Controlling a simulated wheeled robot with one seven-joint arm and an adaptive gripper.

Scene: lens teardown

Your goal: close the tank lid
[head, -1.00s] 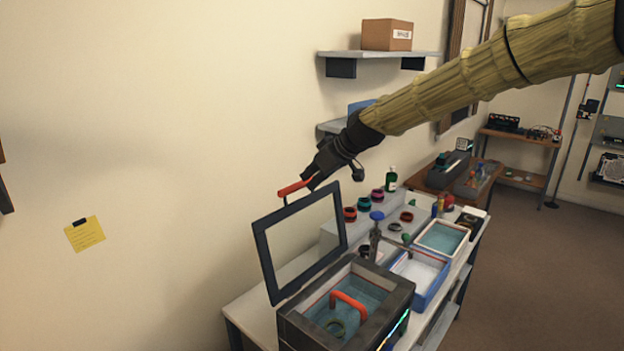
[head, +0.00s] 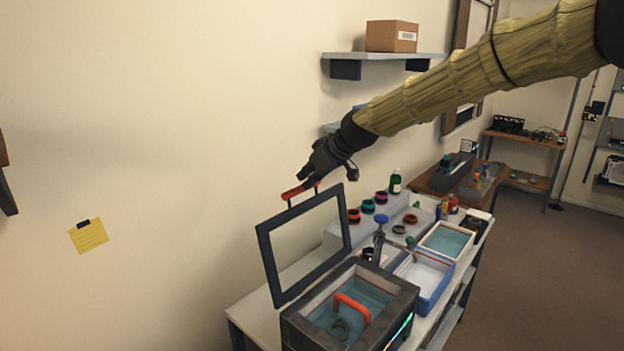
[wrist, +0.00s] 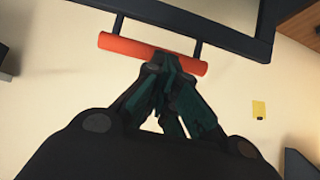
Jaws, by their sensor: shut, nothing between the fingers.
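The tank (head: 400,304) is a dark box at the bottom of the head view, with blue liquid and a red-orange basket handle (head: 352,307) inside. Its lid (head: 262,250), a dark frame with a clear pane, stands open and upright at the tank's left edge. A red bar handle (head: 293,193) is on the lid's top edge; it also shows in the wrist view (wrist: 120,43). My gripper (head: 308,183) is at this handle. In the wrist view its fingertips (wrist: 165,62) are together and overlap the bar's middle; I cannot tell whether they touch it.
The tank stands on a white bench (head: 248,318) against the wall. Blue-walled trays (head: 432,292), small coloured rings (head: 367,206) and a green bottle (head: 396,181) are to its right. A shelf with a cardboard box (head: 391,37) is above.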

